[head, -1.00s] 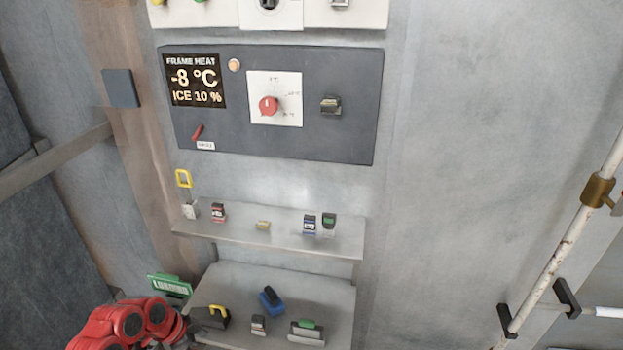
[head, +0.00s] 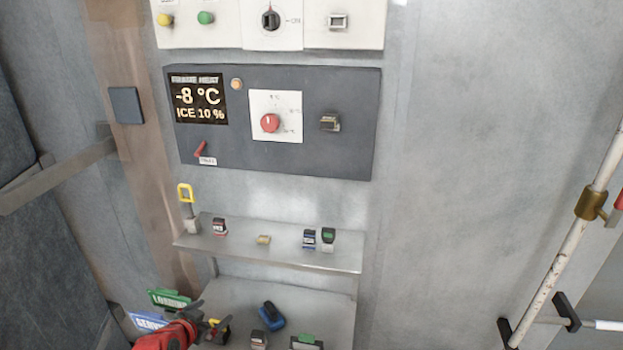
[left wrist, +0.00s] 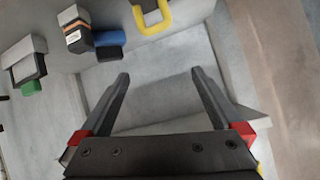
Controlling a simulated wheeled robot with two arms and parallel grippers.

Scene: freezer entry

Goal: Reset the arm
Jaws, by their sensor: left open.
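My red left arm (head: 168,338) comes in at the bottom left of the head view. Its dark left gripper (head: 208,318) is over the left end of the lower shelf (head: 250,293). The left wrist view shows the two fingers (left wrist: 160,74) spread apart with nothing between them. A yellow loop handle (left wrist: 153,17) shows beyond the fingertips, apart from them. In the head view the gripper partly hides the yellow-and-black item (head: 217,328) on the lower shelf. My right gripper is not in view.
The upper shelf (head: 290,253) holds several small items and a yellow-looped padlock (head: 187,205). A grey control panel (head: 345,90) is above. Green (head: 170,299) and blue (head: 148,321) signs are left of the lower shelf. A pipe (head: 560,250) stands at right. The wall between is bare.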

